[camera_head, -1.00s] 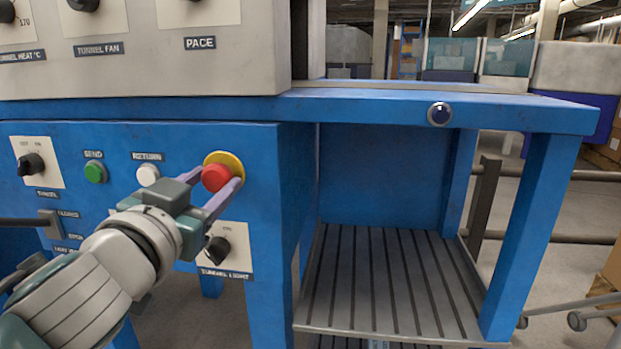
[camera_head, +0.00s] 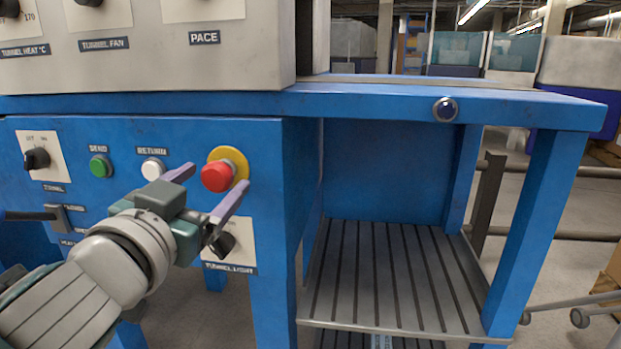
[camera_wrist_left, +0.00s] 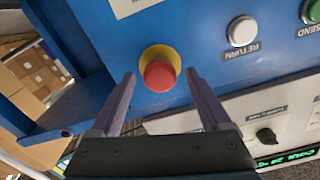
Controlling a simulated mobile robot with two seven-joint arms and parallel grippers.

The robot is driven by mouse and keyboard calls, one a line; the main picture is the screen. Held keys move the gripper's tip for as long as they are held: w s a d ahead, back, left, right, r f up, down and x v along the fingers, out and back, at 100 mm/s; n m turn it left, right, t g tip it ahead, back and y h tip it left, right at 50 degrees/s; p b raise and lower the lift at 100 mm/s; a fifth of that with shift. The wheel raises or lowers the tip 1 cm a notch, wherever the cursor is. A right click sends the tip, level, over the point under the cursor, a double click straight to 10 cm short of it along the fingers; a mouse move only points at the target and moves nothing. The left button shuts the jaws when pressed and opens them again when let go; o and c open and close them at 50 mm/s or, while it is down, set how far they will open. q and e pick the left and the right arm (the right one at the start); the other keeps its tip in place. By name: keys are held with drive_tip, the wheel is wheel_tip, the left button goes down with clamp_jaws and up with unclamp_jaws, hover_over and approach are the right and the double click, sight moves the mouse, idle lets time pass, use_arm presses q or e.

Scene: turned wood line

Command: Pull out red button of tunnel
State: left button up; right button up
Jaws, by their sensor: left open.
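The red button (camera_head: 217,177) is a mushroom head on a yellow round collar, on the blue front panel of the tunnel (camera_head: 262,150). My left gripper (camera_head: 213,188) is open in front of the panel, its two fingers spread wide and clear of the button, slightly below it in the head view. In the left wrist view the red button (camera_wrist_left: 159,75) shows between and beyond the fingertips of the left gripper (camera_wrist_left: 160,75), with nothing held. My right gripper is not in view.
A green SEND button (camera_head: 101,167) and a white RETURN button (camera_head: 153,169) sit left of the red one. The TUNNEL LIGHT knob (camera_head: 224,244) is just below, partly behind my fingers. A slatted shelf (camera_head: 390,280) and a blue leg (camera_head: 535,230) stand to the right.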

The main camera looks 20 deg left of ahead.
use_arm(q)
drive_tip(key=v, duration=1)
drive_tip(key=shift+a+r+p, duration=0.1)
drive_tip(key=shift+p, duration=0.25)
